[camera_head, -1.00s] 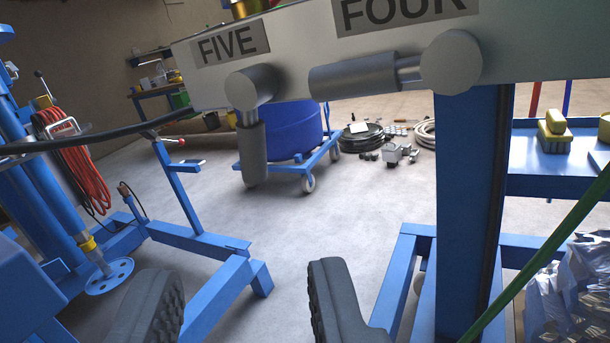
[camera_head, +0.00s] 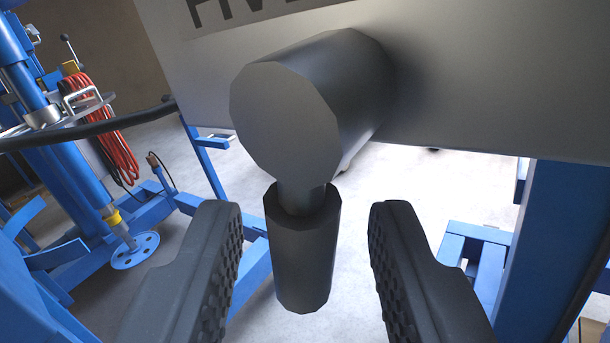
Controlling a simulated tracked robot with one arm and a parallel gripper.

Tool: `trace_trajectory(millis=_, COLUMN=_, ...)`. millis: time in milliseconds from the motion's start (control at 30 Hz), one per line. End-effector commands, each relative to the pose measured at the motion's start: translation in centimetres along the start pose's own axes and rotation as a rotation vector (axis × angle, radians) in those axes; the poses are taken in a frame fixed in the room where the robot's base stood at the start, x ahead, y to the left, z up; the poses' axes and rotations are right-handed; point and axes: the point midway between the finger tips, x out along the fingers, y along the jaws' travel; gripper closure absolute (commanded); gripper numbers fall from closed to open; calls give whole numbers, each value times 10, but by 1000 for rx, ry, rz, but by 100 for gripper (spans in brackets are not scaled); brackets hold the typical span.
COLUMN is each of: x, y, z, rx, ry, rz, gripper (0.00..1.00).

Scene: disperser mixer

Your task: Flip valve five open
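Valve five has a grey round hub (camera_head: 285,120) on the panel, with a dark grey cylindrical handle (camera_head: 302,250) hanging straight down from it. The light grey panel (camera_head: 470,80) carries a label (camera_head: 240,12) above the hub, partly cut off by the top edge. My gripper (camera_head: 305,235) is open, with one dark ridged finger on each side of the handle. Gaps show between the handle and both fingers, so it is not gripped. Valve four is out of view.
A blue post (camera_head: 560,240) stands below the panel on the right. On the left is a blue stand (camera_head: 75,150) with a coiled red cable (camera_head: 115,145). A black hose (camera_head: 90,125) runs in front of it. Pale floor shows below.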

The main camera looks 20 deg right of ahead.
Motion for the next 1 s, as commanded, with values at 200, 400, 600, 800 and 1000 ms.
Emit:
trace_trajectory(millis=200, x=11, y=0, z=1, rx=1, ry=-2, rz=0, gripper=65)
trace_trajectory(millis=400, x=12, y=-1, z=0, rx=1, ry=-2, rz=-1, gripper=65)
trace_trajectory(millis=600, x=12, y=-1, z=0, rx=1, ry=-2, rz=-1, gripper=82)
trace_trajectory(millis=800, x=12, y=-1, z=0, rx=0, ry=-2, rz=-1, gripper=100)
trace_trajectory(millis=1000, x=11, y=1, z=-4, rx=-57, ry=-38, rz=9, gripper=100)
